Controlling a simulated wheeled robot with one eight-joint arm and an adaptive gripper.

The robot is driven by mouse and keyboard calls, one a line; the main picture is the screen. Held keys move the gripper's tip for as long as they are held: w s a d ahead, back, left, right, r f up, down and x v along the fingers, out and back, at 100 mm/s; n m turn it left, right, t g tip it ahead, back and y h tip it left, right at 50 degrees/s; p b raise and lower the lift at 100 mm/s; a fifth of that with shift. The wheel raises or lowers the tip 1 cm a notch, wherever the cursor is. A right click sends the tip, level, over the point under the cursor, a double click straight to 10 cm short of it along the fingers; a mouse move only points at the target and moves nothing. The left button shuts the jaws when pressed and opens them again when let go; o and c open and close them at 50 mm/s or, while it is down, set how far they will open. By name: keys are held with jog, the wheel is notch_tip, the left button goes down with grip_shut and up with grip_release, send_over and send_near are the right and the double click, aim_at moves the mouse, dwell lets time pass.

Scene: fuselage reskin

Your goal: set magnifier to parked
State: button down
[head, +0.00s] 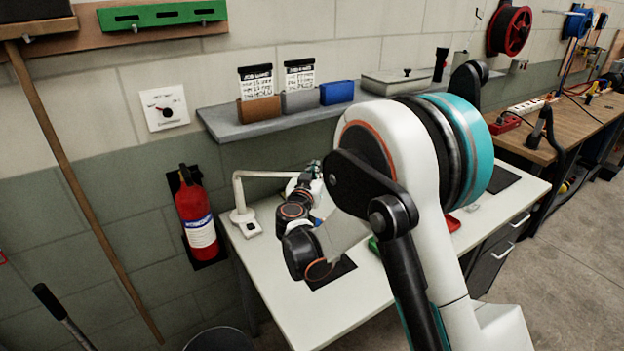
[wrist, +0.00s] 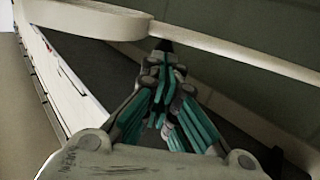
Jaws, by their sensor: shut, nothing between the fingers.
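The magnifier stands at the left back of the white bench, with a white base (head: 245,222), an upright post and an arm (head: 264,174) reaching right toward my gripper (head: 312,170). Its head is hidden or hard to make out in the head view. In the wrist view a pale rounded part of the magnifier (wrist: 85,17) and its bar cross the top. My gripper (wrist: 164,62) is shut and empty, its tips close to where these two parts meet. I cannot tell whether they touch.
The white bench (head: 283,300) has dark mats, partly behind my arm. A grey shelf (head: 225,123) with bins (head: 338,92) hangs above it. A fire extinguisher (head: 196,215) and a wall dial (head: 164,107) are left of the bench.

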jog(key=shift+w, duration=0.15)
jog(key=w+a+n+y, duration=0.1)
jog(key=w+n+y, duration=0.2)
jog(key=w, duration=1)
jog(key=shift+w+r+y, duration=0.15)
jog(key=shift+w+y, duration=0.2)
jog(key=shift+y, duration=0.65)
jog(key=shift+a, duration=0.1)
